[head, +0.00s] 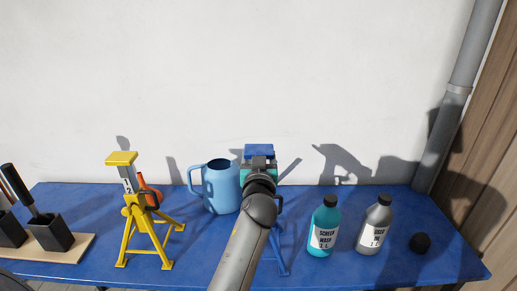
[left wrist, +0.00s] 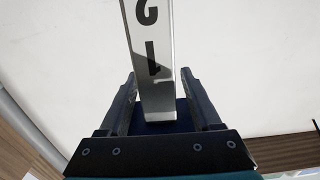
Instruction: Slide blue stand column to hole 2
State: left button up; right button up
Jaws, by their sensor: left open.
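The blue stand is mostly hidden behind my left arm in the head view. Its blue top plate (head: 259,150) shows just above my left gripper (head: 259,167), and a blue leg (head: 281,252) shows below right. In the left wrist view the grey column (left wrist: 154,60) carries the black digits 2 and 1. It runs between the two fingers of my left gripper (left wrist: 158,76), with gaps on both sides, so the gripper is open around it. The blue plate (left wrist: 185,116) lies behind the fingers. The holes and the stand's collar are hidden. My right gripper is not in view.
A light blue jug (head: 220,187) stands close left of the stand. A yellow stand (head: 135,212) is farther left, near a wooden board (head: 74,252) with black holders. A teal bottle (head: 324,228), a grey bottle (head: 375,226) and a black ball (head: 420,243) stand right.

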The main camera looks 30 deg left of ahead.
pick_arm(q)
grip_shut()
dwell(0.5)
jog(key=shift+r, duration=0.1)
dwell(0.8)
